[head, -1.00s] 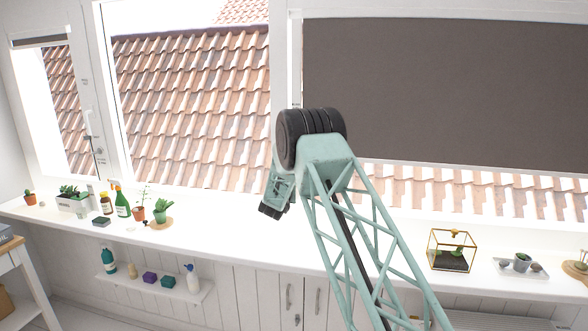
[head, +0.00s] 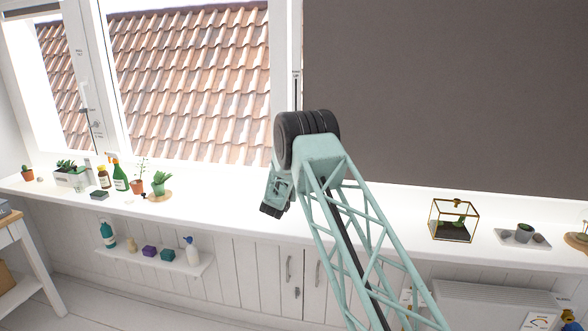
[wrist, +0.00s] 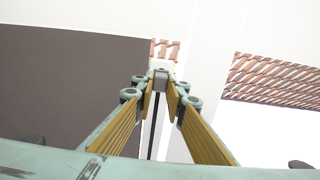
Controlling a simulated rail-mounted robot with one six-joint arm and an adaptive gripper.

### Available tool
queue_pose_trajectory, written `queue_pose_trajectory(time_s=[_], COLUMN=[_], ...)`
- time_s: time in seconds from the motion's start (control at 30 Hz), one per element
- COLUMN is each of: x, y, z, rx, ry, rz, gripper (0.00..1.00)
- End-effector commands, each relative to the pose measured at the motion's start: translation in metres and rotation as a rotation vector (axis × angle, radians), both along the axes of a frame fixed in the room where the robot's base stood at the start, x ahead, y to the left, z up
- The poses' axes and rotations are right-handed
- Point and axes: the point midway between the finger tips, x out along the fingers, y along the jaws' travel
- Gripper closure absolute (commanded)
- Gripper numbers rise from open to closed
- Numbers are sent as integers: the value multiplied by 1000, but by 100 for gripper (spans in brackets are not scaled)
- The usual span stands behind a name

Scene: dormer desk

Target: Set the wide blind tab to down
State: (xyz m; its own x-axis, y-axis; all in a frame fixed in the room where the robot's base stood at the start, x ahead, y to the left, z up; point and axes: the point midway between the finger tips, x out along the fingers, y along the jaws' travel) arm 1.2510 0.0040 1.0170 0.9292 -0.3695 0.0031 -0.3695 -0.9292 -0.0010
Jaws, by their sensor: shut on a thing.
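The wide blind (head: 440,95) is a dark grey-brown sheet over the right window, reaching nearly to the sill. In the wrist view the blind (wrist: 70,85) fills the left side. Its tab (wrist: 161,76) is a small grey block on the white post. A dark slot (wrist: 153,125) runs from the tab toward the picture bottom, so the tab sits at one end of it. My gripper (wrist: 160,84), with brass-coloured pads, is shut on the tab. In the head view, my arm hides the tab and fingertips; the slot's upper part (head: 296,90) shows above the arm.
The sill (head: 370,225) runs below the windows. A glass terrarium (head: 453,221) and a tray with a pot (head: 523,235) stand on its right. Potted plants (head: 160,183) and bottles (head: 120,176) stand at left. A radiator (head: 490,305) is below.

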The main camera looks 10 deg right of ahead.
Motion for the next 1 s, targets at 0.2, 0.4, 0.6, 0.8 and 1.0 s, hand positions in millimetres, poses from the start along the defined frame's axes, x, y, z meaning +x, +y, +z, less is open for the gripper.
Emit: queue_pose_trajectory(time_s=[0.2, 0.4, 0.6, 0.8, 1.0], x=[-1, -1, -1, -1, -5], y=[0, 0, 0, 0, 2], z=[-6, -7, -5, -4, -3], rx=[0, 1, 1, 1, 1], ry=[6, 8, 5, 4, 4], rz=[0, 0, 0, 0, 0], gripper=[100, 82, 74, 74, 74])
